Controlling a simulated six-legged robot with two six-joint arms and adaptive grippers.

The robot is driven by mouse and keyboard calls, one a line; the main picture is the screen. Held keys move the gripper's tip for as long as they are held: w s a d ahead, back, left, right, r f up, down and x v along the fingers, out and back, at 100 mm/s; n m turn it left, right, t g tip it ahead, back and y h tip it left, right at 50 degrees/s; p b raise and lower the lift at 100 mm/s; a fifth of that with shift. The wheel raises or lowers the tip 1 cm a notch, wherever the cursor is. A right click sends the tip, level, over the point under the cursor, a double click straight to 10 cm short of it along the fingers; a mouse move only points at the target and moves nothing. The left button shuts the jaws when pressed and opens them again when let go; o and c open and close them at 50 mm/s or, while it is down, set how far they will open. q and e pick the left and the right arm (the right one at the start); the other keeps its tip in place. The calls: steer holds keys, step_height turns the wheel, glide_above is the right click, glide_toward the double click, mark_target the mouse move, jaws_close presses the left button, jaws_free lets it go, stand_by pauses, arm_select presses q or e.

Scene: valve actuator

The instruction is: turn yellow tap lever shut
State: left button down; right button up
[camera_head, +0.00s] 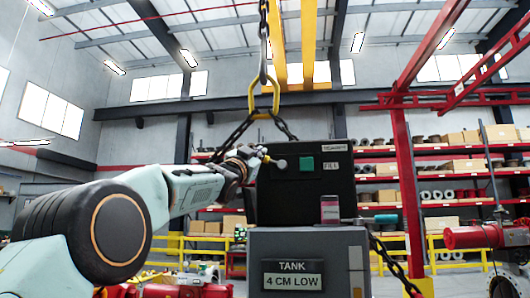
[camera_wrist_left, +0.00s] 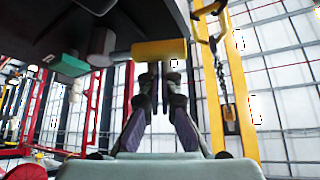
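The yellow tap lever (camera_wrist_left: 160,50) is a short bar in the left wrist view, joined at its left to a grey fitting (camera_wrist_left: 103,45) under the dark box. In the head view only a small yellow bit (camera_head: 266,158) of it shows, beside a grey round knob (camera_head: 281,164) on the black box (camera_head: 270,200). My left gripper (camera_head: 246,165) is at the box's upper left edge. In the left wrist view its two fingers (camera_wrist_left: 161,80) point up at the lever with a narrow gap between them. The lever crosses at their tips; contact cannot be told. My right gripper is not in view.
The box has a green button (camera_head: 306,164) and a FILL label. It sits on a grey tank (camera_head: 335,252) labelled "4 CM LOW". A chain and yellow hook (camera_head: 264,98) hang above. Shelves stand behind.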

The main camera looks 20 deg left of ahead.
arm_select(q)
steer(key=shift+a+f, duration=0.45)
steer(key=shift+f, duration=0.25)
steer(key=shift+d, duration=0.1)
step_height(320, 180, up, 4)
steer(key=p, duration=0.3)
steer(key=s+d+f+b, duration=0.2)
steer(key=s+f+b, duration=0.3)
steer(key=s+b, duration=0.3)
steer(key=shift+s+d+f+b, duration=0.15)
steer(key=shift+s+f+b, duration=0.25)
steer(key=shift+b, duration=0.15)
